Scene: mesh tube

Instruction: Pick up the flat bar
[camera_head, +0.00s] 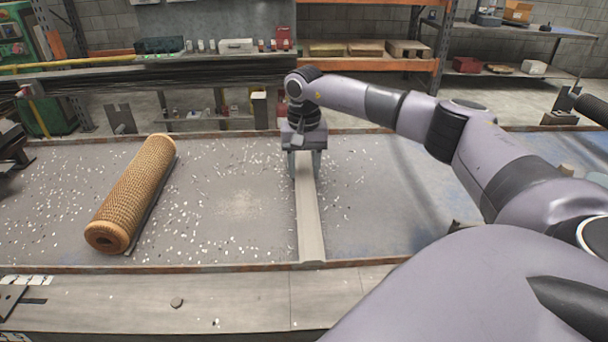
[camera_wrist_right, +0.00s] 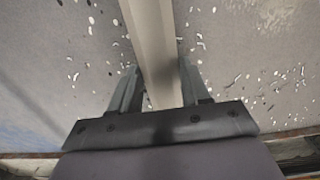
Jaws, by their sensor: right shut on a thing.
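The flat bar (camera_head: 310,222) is a long, pale grey strip. It runs from under my right gripper toward the near edge of the worktable in the head view. My right gripper (camera_head: 305,165) points down at the bar's far end, with one finger on each side. In the right wrist view the bar (camera_wrist_right: 153,40) passes between the two fingers of the right gripper (camera_wrist_right: 160,88), which is shut on it. The bar's far end is hidden under the gripper. I cannot tell whether the bar is off the table. My left gripper is not in view.
A tan mesh tube (camera_head: 136,192) lies at an angle on the left of the worktable (camera_head: 240,235). White chips are scattered over the surface. A low rusty rail runs along the near edge. The table right of the bar is mostly clear. Shelves (camera_head: 370,62) stand behind.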

